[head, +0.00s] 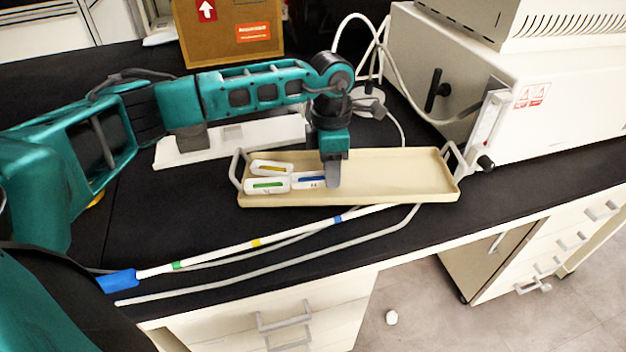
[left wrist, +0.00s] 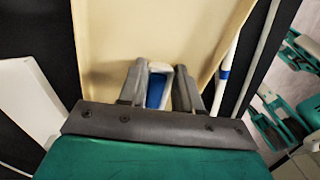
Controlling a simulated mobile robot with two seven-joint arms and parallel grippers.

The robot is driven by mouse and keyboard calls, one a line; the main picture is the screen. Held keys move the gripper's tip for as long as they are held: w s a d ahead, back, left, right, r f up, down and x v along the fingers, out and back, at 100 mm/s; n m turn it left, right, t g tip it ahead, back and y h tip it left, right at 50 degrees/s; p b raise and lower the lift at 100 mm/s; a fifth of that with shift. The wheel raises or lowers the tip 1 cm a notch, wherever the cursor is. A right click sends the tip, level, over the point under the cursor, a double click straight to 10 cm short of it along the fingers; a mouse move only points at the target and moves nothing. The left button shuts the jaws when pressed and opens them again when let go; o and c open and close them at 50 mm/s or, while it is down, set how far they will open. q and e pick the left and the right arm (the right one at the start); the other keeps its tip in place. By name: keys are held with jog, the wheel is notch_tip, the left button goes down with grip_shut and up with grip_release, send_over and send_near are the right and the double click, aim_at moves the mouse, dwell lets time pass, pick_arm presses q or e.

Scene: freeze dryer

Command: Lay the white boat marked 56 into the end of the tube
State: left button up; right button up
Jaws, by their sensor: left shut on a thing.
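Three white boats lie grouped at the left end of a cream tray (head: 400,180). One has a yellow strip (head: 271,168), one a green strip (head: 267,186), and one a blue strip (head: 309,180). Their marks are too small to read, so I cannot tell which is 56. My left gripper (head: 332,180) points down into the tray, shut on the right end of the blue-strip boat. In the left wrist view this boat (left wrist: 155,90) sits between the fingers. A long white tube (head: 215,254) with green, yellow and blue bands lies in front of the tray, its left end blue.
A white block (head: 230,140) stands behind the tray, and a cardboard box (head: 235,35) farther back. A large white machine (head: 540,90) stands at the right. The tray's right half is empty.

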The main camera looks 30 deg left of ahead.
pick_arm(q)
jog(key=shift+r+p, duration=1.9)
jog(key=shift+r, duration=1.05)
